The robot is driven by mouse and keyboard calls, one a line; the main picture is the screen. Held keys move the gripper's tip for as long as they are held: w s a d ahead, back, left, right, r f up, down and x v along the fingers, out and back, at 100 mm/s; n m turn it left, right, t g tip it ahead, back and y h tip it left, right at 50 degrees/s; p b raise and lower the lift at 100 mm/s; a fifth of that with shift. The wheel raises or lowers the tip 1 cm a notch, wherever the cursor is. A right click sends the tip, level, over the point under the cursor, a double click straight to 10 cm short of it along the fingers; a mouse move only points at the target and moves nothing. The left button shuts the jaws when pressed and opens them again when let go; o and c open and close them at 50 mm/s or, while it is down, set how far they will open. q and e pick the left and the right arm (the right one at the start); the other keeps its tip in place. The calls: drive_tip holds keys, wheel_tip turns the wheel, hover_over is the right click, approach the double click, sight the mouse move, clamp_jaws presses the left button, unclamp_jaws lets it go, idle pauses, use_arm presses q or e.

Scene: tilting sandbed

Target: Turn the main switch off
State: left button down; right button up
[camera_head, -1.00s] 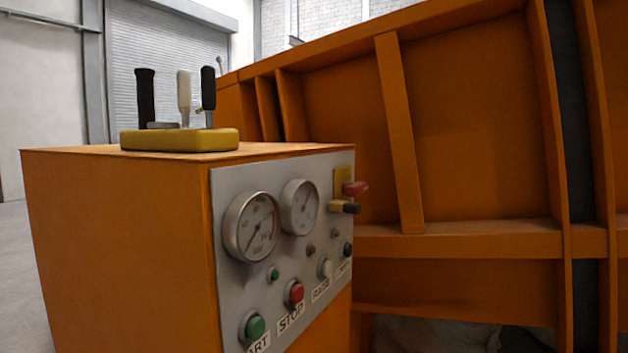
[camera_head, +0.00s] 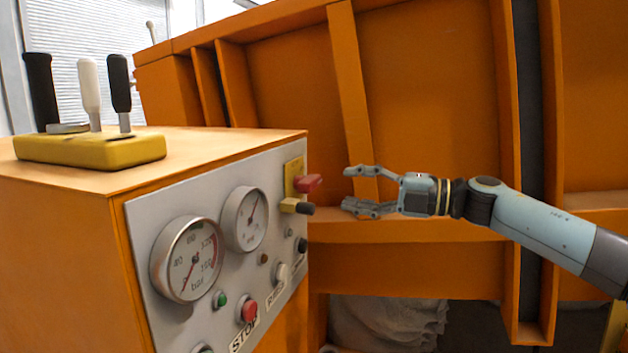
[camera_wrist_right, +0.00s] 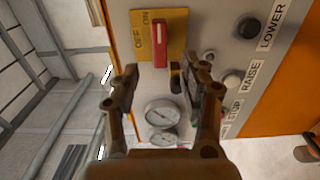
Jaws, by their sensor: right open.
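The main switch is a red handle (camera_head: 309,183) on a yellow plate (camera_head: 293,172) at the top far corner of the grey control panel. In the right wrist view the red handle (camera_wrist_right: 160,45) sits beside the OFF and ON lettering on its yellow plate (camera_wrist_right: 140,34). My right gripper (camera_head: 347,188) is open and empty, a short way right of the handle and apart from it. In the right wrist view its fingertips (camera_wrist_right: 160,72) are spread below the handle's end. My left gripper is not in view.
A brass fitting with a black end (camera_head: 297,207) sticks out just below the switch. Gauges (camera_head: 188,259), a red stop button (camera_head: 248,310) and other buttons share the panel. A yellow lever block (camera_head: 90,149) stands on the cabinet. The orange ribbed wall (camera_head: 430,100) is behind my right arm.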

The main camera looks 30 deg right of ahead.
sight(316, 185)
drive_tip(key=p+x, duration=0.1)
drive_tip(key=x, duration=0.7)
clamp_jaws()
